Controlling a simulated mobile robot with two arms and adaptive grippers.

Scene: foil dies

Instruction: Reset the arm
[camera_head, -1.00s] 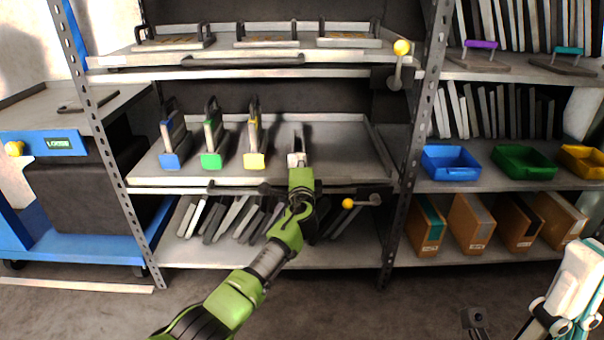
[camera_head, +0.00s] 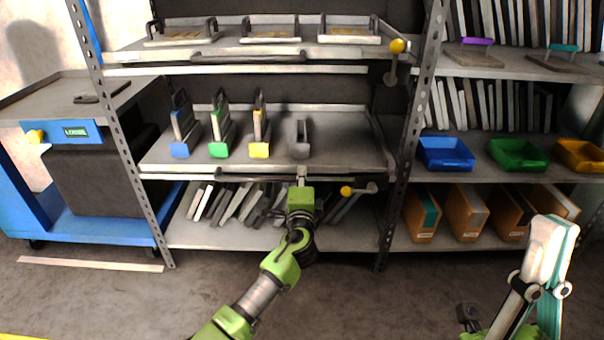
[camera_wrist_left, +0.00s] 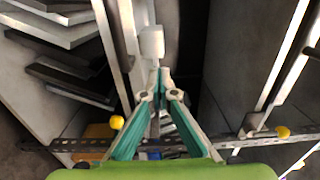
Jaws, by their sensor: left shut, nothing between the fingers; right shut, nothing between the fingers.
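My left arm comes in from the bottom of the head view, and its left gripper (camera_head: 302,172) points toward the front edge of the middle shelf. In the left wrist view the teal and white fingers of this gripper (camera_wrist_left: 158,78) meet at the tips, with nothing between them. My right gripper (camera_head: 548,225), white and teal, points up at the lower right of the head view. It is shut and empty, in front of the right-hand rack.
The middle pull-out shelf (camera_head: 345,152) holds blue (camera_head: 180,149), green (camera_head: 219,149), yellow (camera_head: 259,149) and grey (camera_head: 300,149) upright dies. A yellow-knobbed lever (camera_head: 347,191) sits near the left gripper. A blue cart (camera_head: 105,232) stands left. Open floor (camera_head: 330,285) lies in front.

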